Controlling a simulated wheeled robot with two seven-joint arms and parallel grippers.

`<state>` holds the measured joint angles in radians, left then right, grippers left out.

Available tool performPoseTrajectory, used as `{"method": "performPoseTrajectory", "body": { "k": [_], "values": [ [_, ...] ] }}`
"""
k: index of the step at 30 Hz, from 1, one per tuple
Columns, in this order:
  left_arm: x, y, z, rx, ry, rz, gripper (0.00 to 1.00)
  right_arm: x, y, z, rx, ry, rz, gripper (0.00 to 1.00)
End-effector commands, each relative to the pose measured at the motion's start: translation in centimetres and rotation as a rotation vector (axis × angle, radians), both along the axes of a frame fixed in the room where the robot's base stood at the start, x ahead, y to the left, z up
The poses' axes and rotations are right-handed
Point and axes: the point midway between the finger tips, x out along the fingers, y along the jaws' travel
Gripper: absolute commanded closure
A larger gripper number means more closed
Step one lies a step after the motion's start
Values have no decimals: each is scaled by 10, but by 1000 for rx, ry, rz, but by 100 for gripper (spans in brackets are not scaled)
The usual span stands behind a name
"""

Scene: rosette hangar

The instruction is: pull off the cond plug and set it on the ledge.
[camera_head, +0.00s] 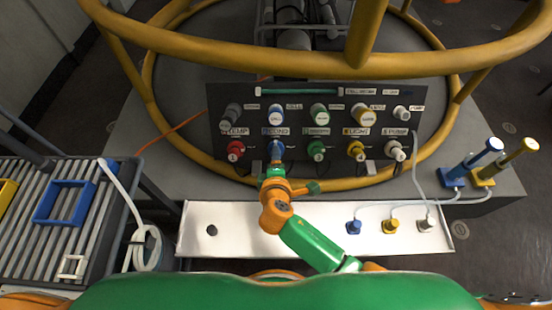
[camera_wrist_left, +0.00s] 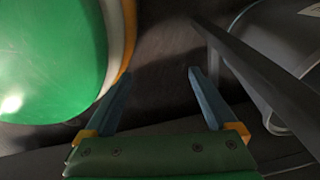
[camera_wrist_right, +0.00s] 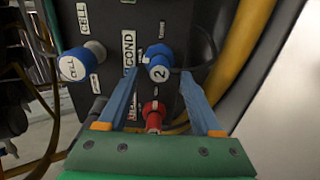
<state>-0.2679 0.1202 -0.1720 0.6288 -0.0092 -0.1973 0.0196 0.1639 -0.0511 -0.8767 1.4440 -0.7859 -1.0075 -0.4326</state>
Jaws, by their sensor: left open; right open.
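The cond plug (camera_head: 276,148) is blue and sits in the lower row of the dark panel, below the COND label. In the right wrist view the blue plug (camera_wrist_right: 157,58) is marked 2 and seated on the panel. My right gripper (camera_head: 273,168) is open, its fingertips on either side of the plug; whether they touch it I cannot tell. Its fingers also show in the right wrist view (camera_wrist_right: 158,78). My left gripper (camera_wrist_left: 158,73) is open and empty, low beside my body, outside the head view. The white ledge (camera_head: 330,242) lies in front of the panel.
A red plug (camera_head: 235,150) and a green plug (camera_head: 316,150) flank the cond plug. Small blue, yellow (camera_head: 391,226) and white plugs stand on the ledge's right part; its middle is partly under my right arm. A blue frame (camera_head: 62,204) lies on the slatted rack at left.

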Motion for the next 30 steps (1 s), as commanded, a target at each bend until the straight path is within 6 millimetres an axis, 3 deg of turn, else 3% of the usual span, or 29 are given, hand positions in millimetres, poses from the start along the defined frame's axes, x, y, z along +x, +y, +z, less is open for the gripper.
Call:
{"method": "performPoseTrajectory", "body": {
  "k": [4, 6, 10, 30],
  "values": [
    [8, 12, -16, 18, -16, 10, 9, 17, 0, -15, -1, 0, -1, 34],
    [19, 7, -16, 12, -31, 11, 9, 23, 0, -17, 0, -1, 0, 34],
    [23, 2, -17, 5, -29, 10, 9, 29, 0, -19, 1, -1, -1, 34],
    [22, 0, -15, 2, -22, 9, 9, 31, 0, -18, 0, 1, -1, 34]
  ]
}}
